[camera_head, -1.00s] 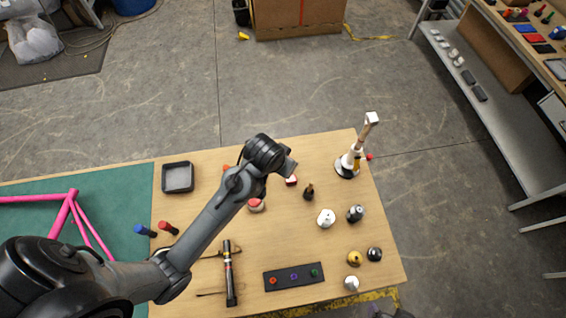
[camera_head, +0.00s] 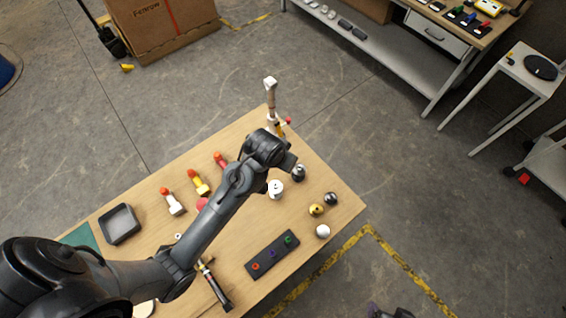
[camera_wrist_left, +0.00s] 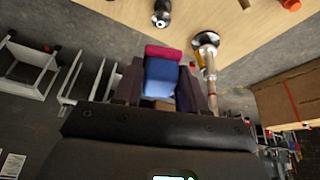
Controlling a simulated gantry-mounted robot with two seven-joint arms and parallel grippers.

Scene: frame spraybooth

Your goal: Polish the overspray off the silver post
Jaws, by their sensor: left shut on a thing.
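The silver post (camera_head: 271,94) stands upright at the table's far edge in the head view, pale, with a white block at its top. The left wrist view also shows the post (camera_wrist_left: 211,80), on a round black base with a yellow part beside it. My left gripper (camera_wrist_left: 160,88) is shut on a blue pad (camera_wrist_left: 162,75) with a crimson edge. The pad is apart from the post, to its left in the wrist view. In the head view my left arm crosses the table and hides the post's base and the pad. My right gripper is out of view.
Small round white, black and yellow items (camera_head: 316,210) stand right of my arm. A black strip with coloured knobs (camera_head: 272,253) lies nearer. Red-capped bottles (camera_head: 172,201) and a black tray (camera_head: 119,223) are on the left.

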